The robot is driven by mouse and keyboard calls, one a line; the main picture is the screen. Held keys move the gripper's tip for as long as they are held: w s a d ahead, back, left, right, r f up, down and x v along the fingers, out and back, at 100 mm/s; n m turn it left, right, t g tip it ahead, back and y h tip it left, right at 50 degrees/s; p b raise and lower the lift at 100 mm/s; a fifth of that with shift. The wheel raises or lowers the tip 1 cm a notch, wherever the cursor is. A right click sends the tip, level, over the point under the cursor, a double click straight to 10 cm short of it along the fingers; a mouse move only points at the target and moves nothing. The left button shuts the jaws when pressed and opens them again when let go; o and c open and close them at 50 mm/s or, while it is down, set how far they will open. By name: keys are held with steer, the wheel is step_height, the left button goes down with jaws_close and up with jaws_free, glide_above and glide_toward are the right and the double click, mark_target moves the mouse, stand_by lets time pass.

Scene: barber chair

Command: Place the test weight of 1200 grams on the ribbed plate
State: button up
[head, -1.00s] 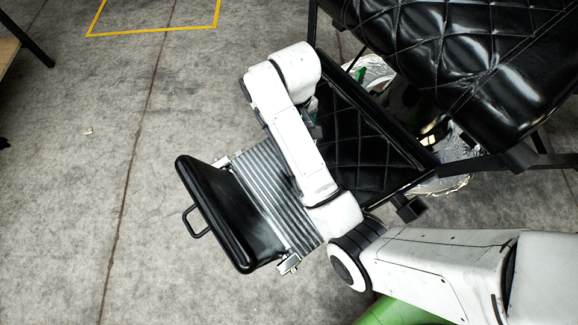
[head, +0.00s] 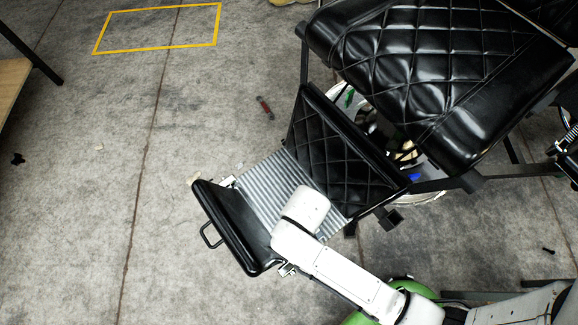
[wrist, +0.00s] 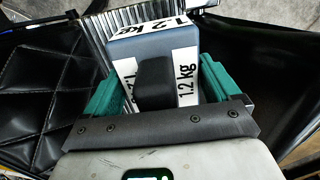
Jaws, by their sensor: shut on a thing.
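The test weight (wrist: 150,47) is a blue-grey block with white "1.2 kg" labels and a dark knob, seen in the wrist view. My gripper (wrist: 157,85) has green fingers on both sides of it and is shut on it. The ribbed plate (head: 262,185) is silver and lies between the black footrest pad and the quilted panel of the chair. In the wrist view the ribbed plate (wrist: 97,28) shows behind the weight. Whether the weight touches the plate cannot be told. In the head view my arm hides the gripper and the weight.
The black footrest pad (head: 232,228) with a wire handle adjoins the plate on the left. The quilted panel (head: 335,160) and the black seat (head: 440,75) rise to the right. A red object (head: 265,107) lies on the floor. Much of the plate is bare.

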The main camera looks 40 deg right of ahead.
steer(key=shift+w+d+f+b, duration=0.3)
steer(key=shift+w+d+f, duration=0.6)
steer(key=shift+w+f, duration=1)
steer(key=shift+w+d+f+b, duration=0.3)
steer(key=shift+w+d+f, duration=0.85)
steer(key=shift+w, duration=1.2)
steer(key=shift+w+d+f+b, duration=0.3)
steer(key=shift+w+d+f, duration=0.3)
steer(key=shift+w+f, duration=1.45)
steer(key=shift+w+f+b, duration=0.1)
steer(key=shift+f+b, duration=0.2)
steer(key=shift+f, duration=1.05)
steer(key=shift+f, duration=0.1)
steer(key=o, duration=1.8)
steer(key=shift+f, duration=0.1)
step_height(320, 180, up, 12)
steer(key=p, duration=0.2)
steer(key=shift+s+r, duration=0.2)
